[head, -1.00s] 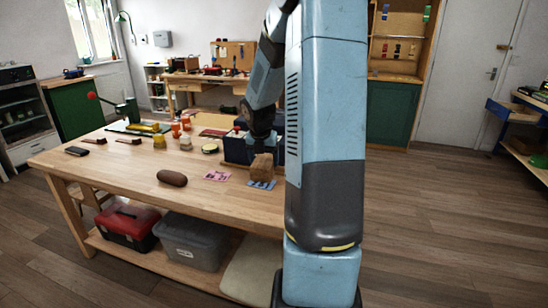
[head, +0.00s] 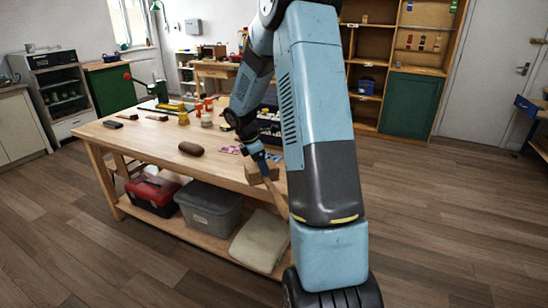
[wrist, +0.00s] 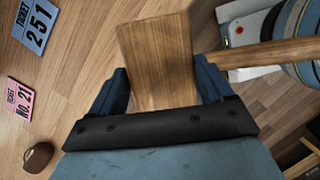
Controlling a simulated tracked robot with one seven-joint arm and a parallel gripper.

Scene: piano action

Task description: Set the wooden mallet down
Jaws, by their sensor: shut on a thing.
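The wooden mallet shows in the head view with its block-shaped head (head: 258,174) near the workbench's front right edge and its handle (head: 281,203) slanting down to the right. My gripper (head: 264,162) is shut on the mallet's head from above. In the wrist view the head (wrist: 155,62) sits between the two blue fingers of my gripper (wrist: 165,90), and the handle (wrist: 268,52) points right. The workbench top (head: 150,141) lies beneath or beside it. I cannot tell whether the mallet touches the top.
A blue ticket (wrist: 36,24), a pink ticket (wrist: 19,99) and a dark brown rounded object (head: 191,148) lie on the bench. Jars (head: 206,119) stand farther back. A red toolbox (head: 152,195), a grey bin (head: 208,205) and a beige cushion-like item (head: 258,241) are on the lower shelf.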

